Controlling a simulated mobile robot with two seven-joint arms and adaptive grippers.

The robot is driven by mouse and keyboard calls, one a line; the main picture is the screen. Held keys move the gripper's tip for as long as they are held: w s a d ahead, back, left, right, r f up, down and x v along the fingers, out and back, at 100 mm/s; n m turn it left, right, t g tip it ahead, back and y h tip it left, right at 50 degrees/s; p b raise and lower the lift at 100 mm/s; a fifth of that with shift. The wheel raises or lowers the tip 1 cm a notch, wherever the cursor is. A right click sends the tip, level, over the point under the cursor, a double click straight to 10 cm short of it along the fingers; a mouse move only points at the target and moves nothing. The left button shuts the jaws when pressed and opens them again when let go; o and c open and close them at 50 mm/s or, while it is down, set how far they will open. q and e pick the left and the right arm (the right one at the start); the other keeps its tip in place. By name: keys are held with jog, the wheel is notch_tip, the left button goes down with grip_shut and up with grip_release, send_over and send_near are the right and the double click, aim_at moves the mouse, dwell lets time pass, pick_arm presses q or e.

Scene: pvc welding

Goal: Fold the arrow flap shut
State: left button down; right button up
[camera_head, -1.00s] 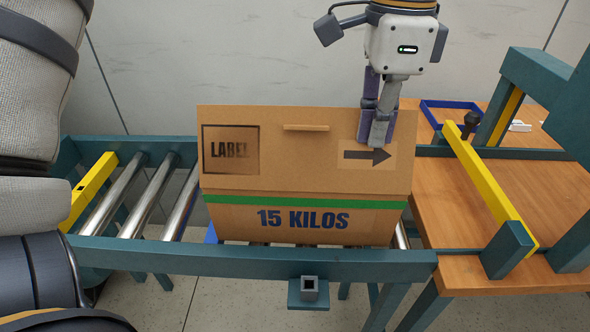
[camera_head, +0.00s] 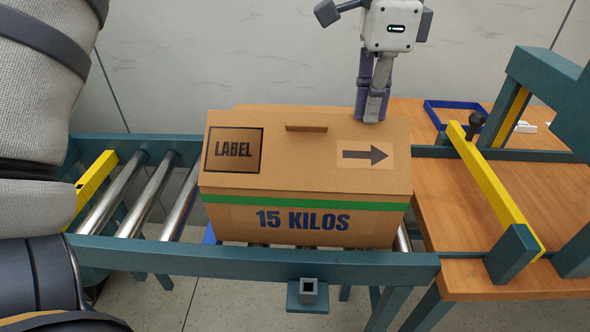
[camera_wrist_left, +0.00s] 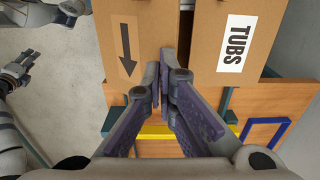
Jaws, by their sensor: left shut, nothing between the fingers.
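The cardboard box stands on the roller conveyor. Its arrow flap (camera_head: 270,158), printed LABEL with a black arrow, slopes only slightly and looks nearly flat over the near side of the top. It also shows in the left wrist view (camera_wrist_left: 128,75). The TUBS flap (camera_wrist_left: 231,45) lies opposite, with a narrow gap between the two. My left gripper (camera_head: 373,116) is shut and empty at the arrow flap's far edge, right of its middle. In the wrist view its fingertips (camera_wrist_left: 166,58) are over the gap; contact cannot be told. My right gripper (camera_wrist_left: 18,68) is off to the side, too small to read.
The conveyor (camera_head: 250,263) carries the box, with bare rollers to the left. A wooden table (camera_head: 470,230) with a yellow bar (camera_head: 495,190) and blue tray (camera_head: 445,107) adjoins at the right. A wall stands behind.

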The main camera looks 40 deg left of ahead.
aim_at(369, 125)
pick_arm(q)
jog(key=shift+f, duration=0.1)
jog(key=shift+f, duration=3.2)
notch_tip(369, 125, up, 3)
jog(key=shift+r+p, duration=0.2)
jog(key=shift+p, duration=0.3)
notch_tip(369, 125, up, 7)
jog(key=shift+f, duration=0.15)
pick_arm(e)
jog(key=shift+w+r+t, duration=0.3)
jog(key=shift+w+r, duration=0.35)
jog(key=shift+w, duration=0.05)
